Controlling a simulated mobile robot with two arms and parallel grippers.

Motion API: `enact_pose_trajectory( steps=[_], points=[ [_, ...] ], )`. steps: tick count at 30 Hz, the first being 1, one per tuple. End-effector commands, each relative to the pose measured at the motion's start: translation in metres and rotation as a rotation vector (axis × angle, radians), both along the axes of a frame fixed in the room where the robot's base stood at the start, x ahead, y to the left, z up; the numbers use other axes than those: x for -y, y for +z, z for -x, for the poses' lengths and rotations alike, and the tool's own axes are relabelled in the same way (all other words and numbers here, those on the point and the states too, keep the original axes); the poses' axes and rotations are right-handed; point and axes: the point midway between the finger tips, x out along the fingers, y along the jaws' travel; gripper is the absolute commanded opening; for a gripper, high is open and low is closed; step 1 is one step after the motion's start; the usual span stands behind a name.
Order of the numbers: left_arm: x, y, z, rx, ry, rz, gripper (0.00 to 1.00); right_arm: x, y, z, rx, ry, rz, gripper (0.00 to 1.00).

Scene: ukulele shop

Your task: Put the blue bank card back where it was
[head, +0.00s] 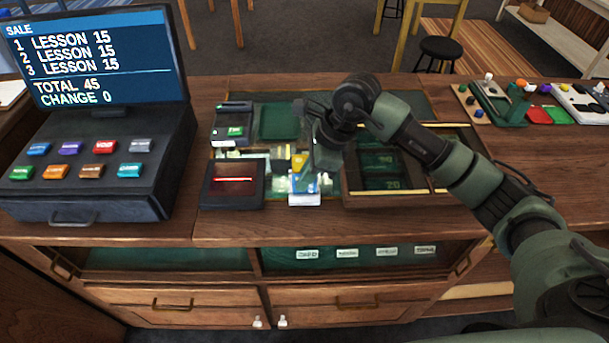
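A small blue piece, which looks like the blue bank card (304,186), shows upright near the front middle of the counter, with a yellow piece (299,162) just above it and a white edge below. My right gripper (306,170) points down from the dark wrist right at these pieces. Its fingers partly cover them, and I cannot tell whether they are closed on the card or only beside it. A card terminal (233,124) with a green screen stands to the left. My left gripper is not in view.
A dark tray with a red strip (233,181) lies left of the card. A wooden cash tray (400,199) with green notes is to the right. The register (100,160) fills the left side. Pedals and small parts (540,112) sit at the far right.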

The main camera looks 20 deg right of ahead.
Motion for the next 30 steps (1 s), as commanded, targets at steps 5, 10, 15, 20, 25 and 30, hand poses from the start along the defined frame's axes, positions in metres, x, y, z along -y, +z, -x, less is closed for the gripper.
enact_pose_trajectory(
  steps=[5, 10, 15, 20, 25, 30],
  points=[
    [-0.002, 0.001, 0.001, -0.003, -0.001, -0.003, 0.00, 0.000, -0.004, 0.000, 0.003, 0.001, 0.000, 0.00],
    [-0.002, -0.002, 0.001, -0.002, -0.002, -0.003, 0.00, 0.000, -0.006, 0.000, 0.001, 0.001, 0.000, 0.00],
    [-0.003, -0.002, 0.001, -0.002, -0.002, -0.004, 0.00, 0.000, -0.006, 0.000, 0.002, 0.001, -0.001, 0.24],
    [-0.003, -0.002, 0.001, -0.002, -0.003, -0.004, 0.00, 0.000, -0.006, 0.000, 0.001, 0.001, 0.000, 0.24],
    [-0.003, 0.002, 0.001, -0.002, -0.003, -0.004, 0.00, 0.000, -0.002, 0.000, 0.001, 0.001, 0.000, 0.24],
    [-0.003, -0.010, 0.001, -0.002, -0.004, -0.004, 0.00, 0.009, 0.014, 0.001, 0.007, -0.002, 0.002, 0.24]
  ],
)
